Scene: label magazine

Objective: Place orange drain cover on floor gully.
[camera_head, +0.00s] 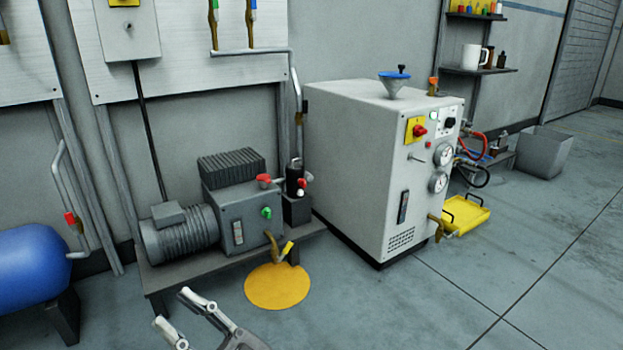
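The orange drain cover (277,288) is a flat round disc lying on the floor in front of the pump stand, below a brass tap with a yellow handle. No gully opening shows; whether one lies under the cover is hidden. My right gripper (173,308) is at the bottom edge, left of and nearer than the cover. Its two pale fingertips are apart with nothing between them, and it does not touch the cover. My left gripper is not in view.
The grey pump (236,215) sits on a low stand behind the cover. A white machine cabinet (350,170) stands to the right, with a yellow tray (465,215) beside it. A blue tank (32,265) is at left. The floor at right front is clear.

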